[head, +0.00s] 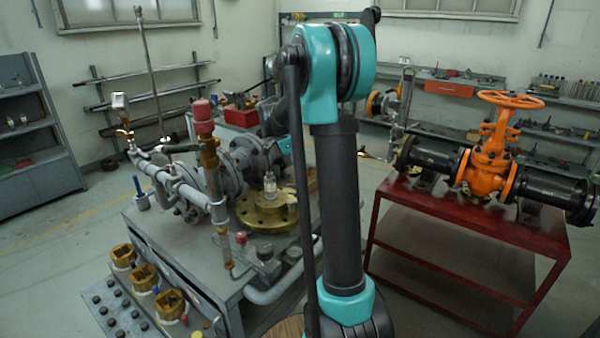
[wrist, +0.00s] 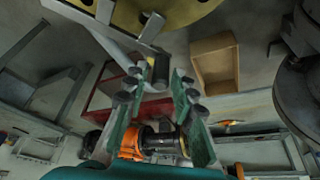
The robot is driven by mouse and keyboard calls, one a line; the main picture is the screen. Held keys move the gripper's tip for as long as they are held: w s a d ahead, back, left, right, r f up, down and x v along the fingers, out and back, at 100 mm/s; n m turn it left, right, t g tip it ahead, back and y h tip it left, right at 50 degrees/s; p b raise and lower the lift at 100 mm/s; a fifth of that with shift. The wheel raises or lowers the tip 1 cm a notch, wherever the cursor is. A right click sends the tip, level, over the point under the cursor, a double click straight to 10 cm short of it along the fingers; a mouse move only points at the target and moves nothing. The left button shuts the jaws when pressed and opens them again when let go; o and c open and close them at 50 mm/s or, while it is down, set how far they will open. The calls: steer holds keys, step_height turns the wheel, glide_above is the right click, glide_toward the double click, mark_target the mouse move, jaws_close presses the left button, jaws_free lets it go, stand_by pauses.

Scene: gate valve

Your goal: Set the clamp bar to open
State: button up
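My gripper (wrist: 166,82) is open, with its two green-padded fingers apart and nothing seen between them. In the wrist view, a pale grey bar (wrist: 117,42) runs beneath a brass disc (wrist: 180,10). I cannot tell for sure which part is the clamp bar. In the head view, a brass flange (head: 256,216) lies on the grey pipe bench (head: 196,248). My arm stands in front of the bench's right side, and my gripper cannot be made out there.
An orange gate valve (head: 486,168) with black pipes sits on a red table (head: 440,250) at right. A red-capped vertical fitting (head: 203,118) and a tall thin rod (head: 150,70) rise from the bench pipes. An open wooden box (wrist: 215,64) shows in the wrist view.

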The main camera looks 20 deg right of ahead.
steer(key=v, duration=1.1)
steer(key=shift+r, duration=0.25)
steer(key=shift+s, duration=0.1)
